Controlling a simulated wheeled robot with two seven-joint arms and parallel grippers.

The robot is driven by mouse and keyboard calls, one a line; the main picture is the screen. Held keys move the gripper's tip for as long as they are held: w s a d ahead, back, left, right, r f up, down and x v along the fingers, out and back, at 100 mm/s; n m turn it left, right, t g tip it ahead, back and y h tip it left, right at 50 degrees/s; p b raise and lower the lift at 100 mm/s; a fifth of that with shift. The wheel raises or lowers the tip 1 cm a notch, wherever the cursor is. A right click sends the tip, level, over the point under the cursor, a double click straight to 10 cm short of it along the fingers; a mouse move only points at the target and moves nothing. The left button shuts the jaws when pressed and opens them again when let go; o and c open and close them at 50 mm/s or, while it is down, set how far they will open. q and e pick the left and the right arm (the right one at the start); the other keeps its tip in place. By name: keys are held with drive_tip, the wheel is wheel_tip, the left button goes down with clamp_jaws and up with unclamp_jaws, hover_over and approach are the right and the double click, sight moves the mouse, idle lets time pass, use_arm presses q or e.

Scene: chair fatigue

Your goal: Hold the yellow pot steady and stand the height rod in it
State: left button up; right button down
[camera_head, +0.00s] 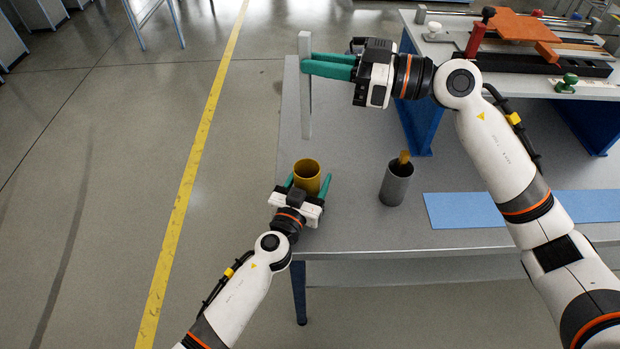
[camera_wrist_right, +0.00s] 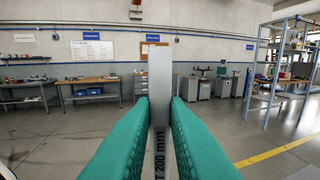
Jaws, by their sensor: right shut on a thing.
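The yellow pot (camera_head: 307,172) stands upright near the left edge of the grey table. My left gripper (camera_head: 309,184) has its green fingers on either side of the pot; I cannot tell whether they press on it. My right gripper (camera_head: 308,66) is shut on the height rod (camera_head: 306,110), a flat light-grey bar held upright above and beyond the pot. In the right wrist view the rod (camera_wrist_right: 160,75) stands between the green fingers (camera_wrist_right: 160,125), with "200 mm" printed on its lower part. The rod's lower end appears clear of the pot in the head view.
A grey cup (camera_head: 396,186) holding a yellowish-brown piece (camera_head: 404,157) stands right of the pot. A blue mat (camera_head: 465,211) lies further right on the table (camera_head: 350,235). A raised bench (camera_head: 440,50) with a fixture and tools is at the back right.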

use_arm(q)
drive_tip(key=c, duration=0.8)
drive_tip(key=shift+o, duration=0.2)
use_arm(e)
wheel_tip(320, 180, down, 13)
idle(0.8)
drive_tip(key=c, duration=1.3)
unclamp_jaws()
drive_tip(key=shift+c, duration=0.2)
drive_tip(key=v, duration=1.2)
use_arm(q)
drive_tip(key=o, duration=1.1)
